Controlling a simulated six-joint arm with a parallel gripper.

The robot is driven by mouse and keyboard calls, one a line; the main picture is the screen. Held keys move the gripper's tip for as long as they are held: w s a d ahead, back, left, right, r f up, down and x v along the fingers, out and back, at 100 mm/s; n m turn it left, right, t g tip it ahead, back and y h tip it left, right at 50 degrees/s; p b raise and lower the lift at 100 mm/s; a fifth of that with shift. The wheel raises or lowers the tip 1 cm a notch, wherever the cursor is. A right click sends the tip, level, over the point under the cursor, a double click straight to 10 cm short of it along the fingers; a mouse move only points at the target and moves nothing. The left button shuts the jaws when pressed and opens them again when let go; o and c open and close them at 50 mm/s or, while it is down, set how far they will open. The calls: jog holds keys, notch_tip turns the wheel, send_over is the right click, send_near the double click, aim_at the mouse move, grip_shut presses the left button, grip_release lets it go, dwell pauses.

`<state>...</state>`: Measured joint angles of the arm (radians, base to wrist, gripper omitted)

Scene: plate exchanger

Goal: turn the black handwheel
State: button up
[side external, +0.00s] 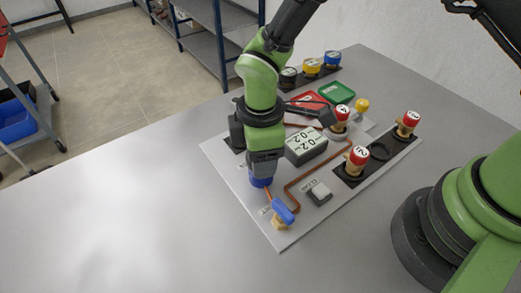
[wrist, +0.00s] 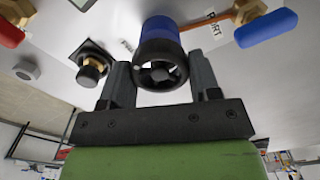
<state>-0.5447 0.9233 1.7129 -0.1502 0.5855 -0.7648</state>
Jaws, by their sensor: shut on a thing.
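The black handwheel (wrist: 160,72) shows its spokes and rim at the middle of the wrist view, on the end of a blue cylindrical body (wrist: 160,28). My gripper (wrist: 161,80) has one finger on each side of the wheel and is shut on it. In the side view my gripper (side external: 262,170) points down at the front left of the board, over the blue body (side external: 260,182). The handwheel is hidden there by my gripper.
A blue-lever valve (side external: 283,211) stands close in front of my gripper on the white board (side external: 280,242). A grey display box (side external: 306,147) and red-capped parts (side external: 357,157) stand to the right. In the wrist view, a brass-and-black fitting (wrist: 93,68) is just left of my fingers. The table's left is clear.

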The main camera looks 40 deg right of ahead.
jog(key=m, duration=0.4)
jog(key=shift+m, duration=0.3)
jog(key=m, duration=0.4)
jog(key=shift+m, duration=0.3)
jog(key=o, duration=0.9)
jog(key=shift+r, duration=0.1)
notch_tip(320, 180, up, 10)
jog(key=shift+f, duration=0.1)
